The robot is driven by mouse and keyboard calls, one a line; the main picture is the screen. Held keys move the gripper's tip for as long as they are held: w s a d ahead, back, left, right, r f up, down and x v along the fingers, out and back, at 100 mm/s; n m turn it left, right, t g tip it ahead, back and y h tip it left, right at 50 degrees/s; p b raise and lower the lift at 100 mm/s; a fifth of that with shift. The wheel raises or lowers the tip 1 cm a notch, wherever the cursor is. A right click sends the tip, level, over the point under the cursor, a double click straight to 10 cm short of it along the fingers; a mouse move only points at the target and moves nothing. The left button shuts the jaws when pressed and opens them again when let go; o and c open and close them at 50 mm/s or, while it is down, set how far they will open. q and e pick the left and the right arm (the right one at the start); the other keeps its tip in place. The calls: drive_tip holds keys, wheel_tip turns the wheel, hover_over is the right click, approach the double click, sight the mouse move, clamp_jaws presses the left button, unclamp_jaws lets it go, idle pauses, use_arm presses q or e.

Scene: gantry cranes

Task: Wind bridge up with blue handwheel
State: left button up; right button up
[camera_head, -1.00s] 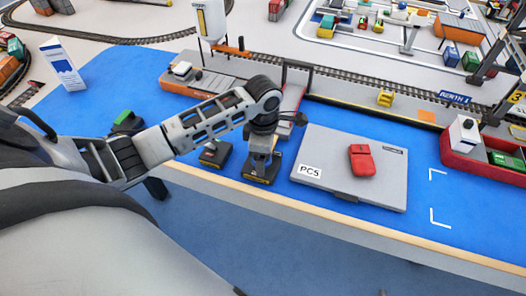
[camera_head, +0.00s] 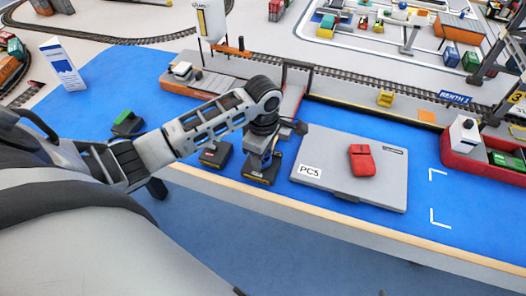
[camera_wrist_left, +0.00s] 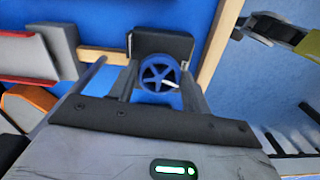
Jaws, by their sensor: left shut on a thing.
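My left gripper (camera_head: 262,163) points down over a black base box (camera_head: 258,176) near the table's front edge. In the left wrist view the blue handwheel (camera_wrist_left: 158,74) sits between the two fingers of my left gripper (camera_wrist_left: 160,84), which is shut on it. The wheel is spoked, with a small pale mark at its right side. In the head view the gripper hides the wheel. I cannot tell for sure which part in the head view is the bridge. My right gripper is not in view.
A box with a red part (camera_head: 215,154) stands just left of the gripper, and a green-topped box (camera_head: 126,122) farther left. Rail track and a red barge stand beyond.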

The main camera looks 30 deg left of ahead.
use_arm(q)
drive_tip(key=m, duration=0.5)
drive_tip(key=shift+s+m, duration=0.1)
drive_tip(key=shift+m, duration=0.2)
drive_tip(key=m, duration=0.9)
drive_tip(key=shift+s+a, duration=0.1)
drive_tip(key=m, duration=0.5)
drive_tip(key=shift+a, duration=0.15)
drive_tip(key=m, duration=1)
drive_tip(key=shift+a+r, duration=0.1)
drive_tip(key=shift+a, duration=0.05)
drive_tip(key=m, duration=0.5)
drive_tip(key=shift+w+m, duration=0.2)
drive_tip(key=shift+m, duration=0.2)
drive_tip(key=m, duration=0.4)
drive_tip(key=shift+w+m, duration=0.1)
drive_tip(key=shift+m, duration=0.3)
